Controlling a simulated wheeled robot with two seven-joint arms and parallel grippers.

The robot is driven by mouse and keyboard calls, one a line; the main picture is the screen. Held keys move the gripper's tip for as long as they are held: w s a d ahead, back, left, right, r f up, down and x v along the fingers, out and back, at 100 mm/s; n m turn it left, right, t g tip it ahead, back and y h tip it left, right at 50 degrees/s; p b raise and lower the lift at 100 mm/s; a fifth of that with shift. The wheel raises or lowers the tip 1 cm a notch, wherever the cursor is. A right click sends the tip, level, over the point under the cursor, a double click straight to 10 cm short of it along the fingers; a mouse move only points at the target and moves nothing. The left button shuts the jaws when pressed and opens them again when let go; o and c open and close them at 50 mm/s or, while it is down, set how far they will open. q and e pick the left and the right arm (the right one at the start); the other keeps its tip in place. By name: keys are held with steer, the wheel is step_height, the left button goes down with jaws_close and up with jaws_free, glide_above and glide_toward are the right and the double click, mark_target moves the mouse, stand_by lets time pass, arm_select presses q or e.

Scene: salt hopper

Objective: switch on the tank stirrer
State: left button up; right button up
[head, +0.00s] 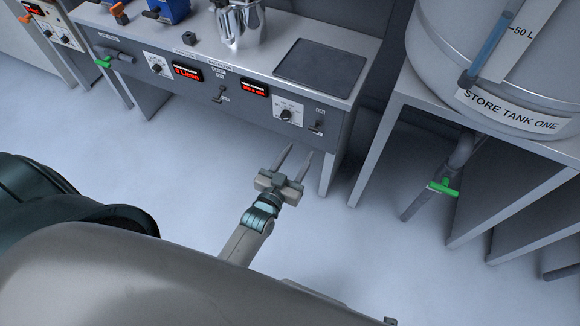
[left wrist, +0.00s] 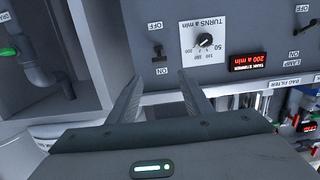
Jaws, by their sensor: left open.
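The tank stirrer display (left wrist: 248,62) is lit red and reads 200 a min, upside down in the left wrist view; in the head view it is the right-hand display (head: 254,89). Beside it is the TURNS a min knob (left wrist: 205,40), also in the head view (head: 286,115). At that panel's end is a small toggle switch (left wrist: 158,51) between ON and OFF labels; it also shows in the head view (head: 317,127). I cannot tell which way its lever is set. My left gripper (head: 298,151) is open and empty, below and in front of this switch, apart from it.
Another toggle (head: 219,94), by the LAMP label, sits left of the stirrer display. The bench top carries a dark mat (head: 325,68) and a metal pot (head: 240,22). At right stand store tank one (head: 480,70) and a green-handled valve (head: 443,188). The floor in front is clear.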

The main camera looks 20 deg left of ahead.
arm_select(q)
steer(key=shift+s+a+r, duration=0.1)
steer(key=shift+s, duration=1.1)
steer(key=shift+s+r, duration=0.1)
steer(key=shift+s, duration=1.1)
arm_select(e)
steer(key=shift+s, duration=0.15)
arm_select(q)
steer(key=s+d+f+m+g+h+p, duration=0.1)
steer(key=s+f+g, duration=0.25)
steer(key=f, duration=0.45)
steer(key=s+d+f+g+p, duration=0.15)
steer(key=s+f, duration=0.25)
steer(key=f, duration=0.4)
steer(key=s+a+f+g+p, duration=0.1)
steer(key=s+f+g, duration=0.5)
steer(key=s+f, duration=0.7)
steer(key=shift+s+a+f+m+g, duration=0.3)
steer(key=shift+s+a+f+m, duration=0.1)
steer(key=shift+s+a, duration=0.15)
arm_select(e)
steer(key=w+a+t, duration=0.1)
steer(key=w+a+r, duration=0.1)
steer(key=w+a+r+t, duration=0.1)
steer(key=shift+w+a+t+y, duration=0.25)
steer(key=shift+w+t+y, duration=0.05)
steer(key=shift+w+y, duration=0.1)
arm_select(q)
steer(key=shift+r, duration=0.1)
steer(key=shift+c, duration=0.3)
